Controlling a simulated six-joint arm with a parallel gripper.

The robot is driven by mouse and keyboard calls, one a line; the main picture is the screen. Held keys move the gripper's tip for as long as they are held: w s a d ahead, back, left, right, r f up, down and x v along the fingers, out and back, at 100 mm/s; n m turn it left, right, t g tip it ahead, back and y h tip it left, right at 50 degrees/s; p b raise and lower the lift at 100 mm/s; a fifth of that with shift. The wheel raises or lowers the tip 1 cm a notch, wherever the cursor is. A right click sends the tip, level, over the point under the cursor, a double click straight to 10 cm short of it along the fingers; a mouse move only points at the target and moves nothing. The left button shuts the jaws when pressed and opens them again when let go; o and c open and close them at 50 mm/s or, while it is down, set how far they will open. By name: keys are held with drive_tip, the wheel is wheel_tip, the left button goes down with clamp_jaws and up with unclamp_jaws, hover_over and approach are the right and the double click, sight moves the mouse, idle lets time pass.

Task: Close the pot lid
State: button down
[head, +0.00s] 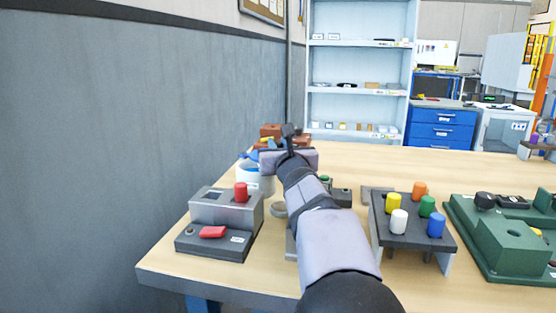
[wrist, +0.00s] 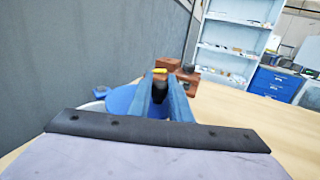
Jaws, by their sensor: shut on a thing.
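The white pot (head: 262,181) stands toward the back left of the table, partly hidden behind my arm in the head view. Its blue lid (wrist: 122,99) shows in the wrist view below and to the left of my fingers, above the pot's white rim (wrist: 92,107). A blue edge of the lid also shows in the head view (head: 246,155). My gripper (wrist: 165,84) is shut on a small dark part between its blue fingers, which looks like the lid's knob. How the lid sits on the rim is mostly hidden by my gripper.
Brown blocks (head: 270,130) stand just behind the pot. A grey box with a red button (head: 213,232) is in front of it. A rack of coloured pegs (head: 413,228) and a green fixture (head: 510,240) are to the right.

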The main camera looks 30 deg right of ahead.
sight(279, 142)
drive_tip(key=shift+s+h+b, duration=0.1)
drive_tip(key=shift+h+b, duration=0.2)
drive_tip(key=shift+b, duration=0.3)
drive_tip(key=c, duration=1.6)
unclamp_jaws()
drive_tip(key=shift+a+r, duration=0.1)
drive_tip(key=shift+r, duration=0.05)
wheel_tip(279, 142, up, 10)
drive_tip(key=p, duration=0.8)
